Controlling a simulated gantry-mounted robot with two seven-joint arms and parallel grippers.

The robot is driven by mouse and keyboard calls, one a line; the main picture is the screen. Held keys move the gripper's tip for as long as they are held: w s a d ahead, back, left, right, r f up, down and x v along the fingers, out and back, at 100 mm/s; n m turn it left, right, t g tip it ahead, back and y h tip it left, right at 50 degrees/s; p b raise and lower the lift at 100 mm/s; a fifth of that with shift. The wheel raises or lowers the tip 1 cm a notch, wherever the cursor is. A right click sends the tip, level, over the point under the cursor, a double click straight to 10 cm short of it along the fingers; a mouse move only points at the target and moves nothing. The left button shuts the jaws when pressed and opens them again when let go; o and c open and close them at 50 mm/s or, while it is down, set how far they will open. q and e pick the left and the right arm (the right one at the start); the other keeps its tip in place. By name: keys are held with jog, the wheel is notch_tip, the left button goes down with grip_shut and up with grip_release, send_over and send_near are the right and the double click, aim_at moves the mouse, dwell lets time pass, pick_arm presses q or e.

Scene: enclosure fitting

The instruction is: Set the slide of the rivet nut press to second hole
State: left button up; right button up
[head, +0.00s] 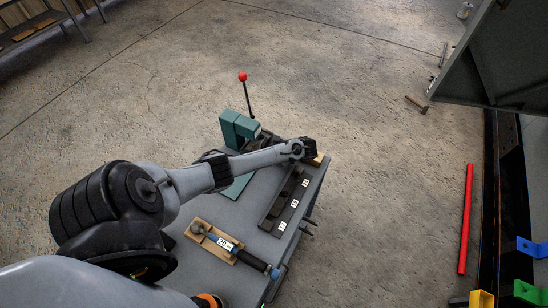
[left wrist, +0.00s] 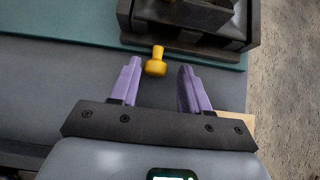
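The rivet nut press (head: 238,128) is a teal stand with a red-balled lever (head: 243,77), at the far edge of the grey cart top. In the left wrist view, a dark block (left wrist: 190,14) sits on the teal base plate (left wrist: 80,48), with a yellow knob (left wrist: 157,62) on its near side. My left gripper (left wrist: 157,84) is open. The knob lies between and just ahead of its purple fingertips, with gaps on both sides. In the head view my left arm reaches across the cart and hides part of the press base; the slide's holes cannot be made out. My right gripper is not in view.
A dark rail with white number tags (head: 281,226) lies along the cart's right side. A blue-handled tool (head: 250,260) with a "20" label rests on a wooden holder (head: 198,229) nearer me. A grey enclosure (head: 505,60) stands at right; a red bar (head: 466,218) lies before it.

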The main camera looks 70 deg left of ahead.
pick_arm(q)
jog(key=shift+o, duration=0.2)
jog(key=v, duration=1)
jog(key=shift+d+r, duration=0.25)
jog(key=shift+r, duration=0.05)
jog(key=shift+w, duration=0.15)
